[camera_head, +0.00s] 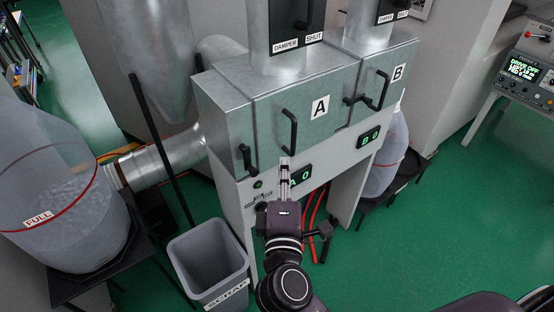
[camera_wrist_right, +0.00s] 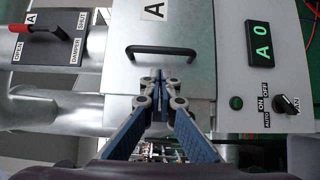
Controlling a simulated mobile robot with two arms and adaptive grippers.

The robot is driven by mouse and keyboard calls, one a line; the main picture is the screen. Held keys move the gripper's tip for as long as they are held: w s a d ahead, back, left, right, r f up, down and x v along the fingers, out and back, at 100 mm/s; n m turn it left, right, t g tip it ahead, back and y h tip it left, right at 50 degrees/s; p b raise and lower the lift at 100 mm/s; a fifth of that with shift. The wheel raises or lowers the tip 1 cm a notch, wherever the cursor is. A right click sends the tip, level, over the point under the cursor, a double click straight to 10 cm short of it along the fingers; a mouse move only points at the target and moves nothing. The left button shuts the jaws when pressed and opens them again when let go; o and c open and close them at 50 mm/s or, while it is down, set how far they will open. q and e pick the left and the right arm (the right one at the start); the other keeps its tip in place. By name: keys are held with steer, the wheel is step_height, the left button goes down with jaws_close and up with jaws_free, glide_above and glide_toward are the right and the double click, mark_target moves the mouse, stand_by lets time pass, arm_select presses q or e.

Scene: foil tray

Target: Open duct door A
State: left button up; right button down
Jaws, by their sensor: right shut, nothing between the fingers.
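Duct door A (camera_head: 330,124) is the metal front panel marked "A" on the grey duct cabinet, and it looks shut. Its black bar handle (camera_head: 293,130) stands upright on the panel. In the right wrist view the handle (camera_wrist_right: 160,49) lies across the picture, just beyond the fingertips. A black latch (camera_head: 246,158) sits at the door's left edge. My right gripper (camera_head: 285,166) is below the handle, in front of the cabinet, apart from the handle. In the wrist view its fingertips (camera_wrist_right: 160,76) meet with nothing between them. My left gripper is not in view.
Door B (camera_head: 378,78) with its own handle is to the right. Below door A are the "A 0" display (camera_head: 300,175) and a fan switch (camera_wrist_right: 287,105). A grey scrap bin (camera_head: 208,262) and a full bag (camera_head: 65,190) stand left. Green floor is free at right.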

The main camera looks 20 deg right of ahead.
steer(key=p, duration=0.2)
glide_toward(285, 129)
steer(key=w, duration=0.4)
steer(key=shift+w+d+p, duration=0.3)
steer(key=shift+w+d, duration=0.1)
steer(key=shift+d, duration=0.3)
steer(key=shift+s, duration=0.1)
